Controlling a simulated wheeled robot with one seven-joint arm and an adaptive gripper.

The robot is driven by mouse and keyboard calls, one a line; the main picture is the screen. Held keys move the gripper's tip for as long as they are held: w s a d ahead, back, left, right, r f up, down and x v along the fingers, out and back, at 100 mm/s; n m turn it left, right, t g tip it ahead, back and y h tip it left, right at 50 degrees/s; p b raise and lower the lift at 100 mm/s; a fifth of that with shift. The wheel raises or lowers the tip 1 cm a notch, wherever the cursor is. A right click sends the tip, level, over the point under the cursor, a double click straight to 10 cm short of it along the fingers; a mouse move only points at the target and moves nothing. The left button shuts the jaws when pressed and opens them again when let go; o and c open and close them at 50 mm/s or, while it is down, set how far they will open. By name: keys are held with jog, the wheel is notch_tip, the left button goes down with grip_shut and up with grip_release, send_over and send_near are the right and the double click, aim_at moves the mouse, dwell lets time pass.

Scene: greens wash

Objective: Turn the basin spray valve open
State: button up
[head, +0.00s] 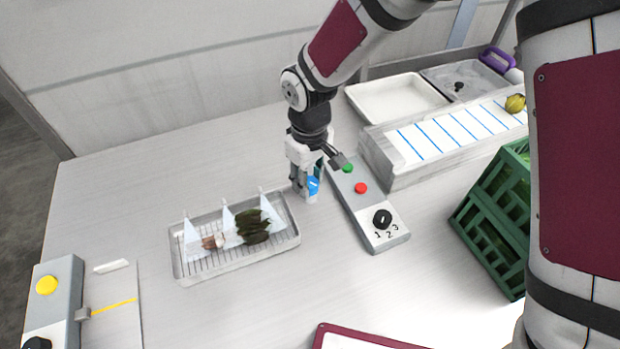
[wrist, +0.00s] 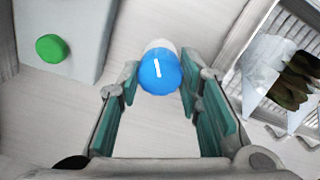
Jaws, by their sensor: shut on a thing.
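The basin spray valve is a round blue knob (head: 313,186) on a white body, standing on the table between the wire-racked tray and the grey control box. In the wrist view the blue knob (wrist: 160,73) shows a white line on its face, nearly upright in the picture. My gripper (head: 304,182) is down at the knob. In the wrist view the gripper's teal-padded fingers (wrist: 160,84) are on either side of the knob and shut on it. Part of the white body below the knob is hidden.
The grey control box (head: 372,237) with green and red buttons and a black dial stands close on the right. The tray (head: 235,263) with dividers and leaves lies on the left. A green crate (head: 487,227) and a striped conveyor (head: 440,140) are further right.

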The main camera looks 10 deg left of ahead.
aim_at(309, 182)
jog(key=shift+n, duration=1.1)
jog(key=o, duration=1.2)
jog(key=shift+c, duration=0.2)
notch_tip(309, 182, up, 12)
